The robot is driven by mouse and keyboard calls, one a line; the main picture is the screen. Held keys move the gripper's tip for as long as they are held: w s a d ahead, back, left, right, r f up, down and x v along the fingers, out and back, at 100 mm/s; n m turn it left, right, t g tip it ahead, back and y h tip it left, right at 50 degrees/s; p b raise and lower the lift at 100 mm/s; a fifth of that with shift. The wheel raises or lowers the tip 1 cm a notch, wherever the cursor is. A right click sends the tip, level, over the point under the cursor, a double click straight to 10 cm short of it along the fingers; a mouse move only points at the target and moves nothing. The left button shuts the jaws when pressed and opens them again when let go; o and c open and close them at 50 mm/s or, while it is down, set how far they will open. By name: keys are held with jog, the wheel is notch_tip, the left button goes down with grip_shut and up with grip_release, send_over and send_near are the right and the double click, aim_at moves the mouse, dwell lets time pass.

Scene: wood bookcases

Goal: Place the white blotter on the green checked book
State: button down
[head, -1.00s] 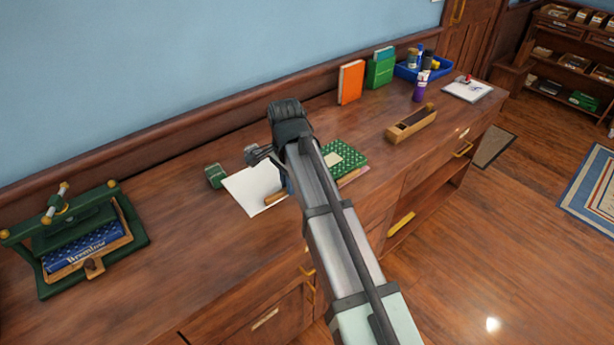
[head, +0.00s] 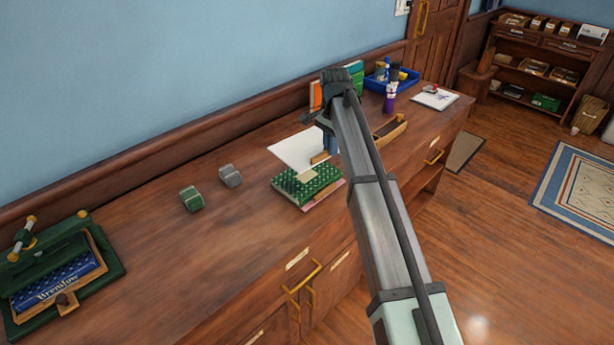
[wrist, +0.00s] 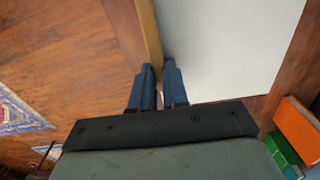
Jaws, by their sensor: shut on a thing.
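The white blotter (head: 296,149) is a flat white sheet with a tan wooden strip along one edge; it also fills the upper middle of the wrist view (wrist: 225,45). My gripper (head: 329,145) has its blue fingers shut on that strip, and the wrist view shows the fingertips (wrist: 157,75) at it. The green checked book (head: 315,183) lies flat on the desk, with a pale label and a pinkish layer under it. In the head view the blotter appears just behind the book. Its height above the desk is hard to tell. My arm hides the blotter's right part.
A green block (head: 191,198) and a grey block (head: 230,176) stand left of the book. Behind my arm are an orange book (head: 315,96), a blue bin (head: 405,78) and a wooden tray (head: 390,132). A green press (head: 100,250) stands at the left. The desk's front left is clear.

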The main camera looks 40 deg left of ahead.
aim_at(329, 173)
jog(key=shift+s+d+f+n, duration=0.1)
jog(key=shift+n, duration=0.3)
jog(key=shift+f, duration=4.95)
jog(key=shift+f, duration=0.1)
jog(key=c, duration=1.1)
grip_release()
notch_tip(329, 173, up, 12)
jog(key=shift+r, duration=0.15)
